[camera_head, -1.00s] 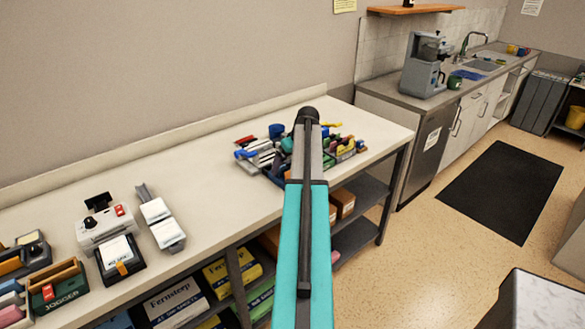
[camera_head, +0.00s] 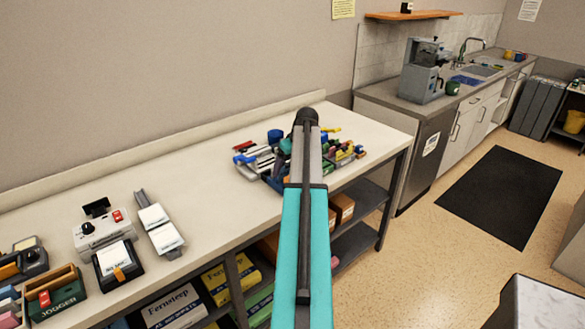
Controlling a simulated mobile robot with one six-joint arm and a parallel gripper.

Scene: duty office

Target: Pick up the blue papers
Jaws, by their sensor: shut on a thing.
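My teal and grey arm (camera_head: 306,240) reaches up the middle of the view, ending in a black rounded joint over the bench. No gripper fingers show, so I cannot see what they hold. I cannot make out any blue papers for certain. A shelf under the bench (camera_head: 215,195) holds packs with printed labels, including a white and dark one marked Fernsteep (camera_head: 172,304) and a yellow and blue one (camera_head: 225,278). My arm hides part of the bench and shelves.
A cluttered organizer (camera_head: 262,160) stands behind my arm. Desk devices, including a white one with a red button (camera_head: 103,231), stand at the left. A coffee machine (camera_head: 423,72) is on the far counter. A dark mat (camera_head: 500,195) lies on open floor at the right.

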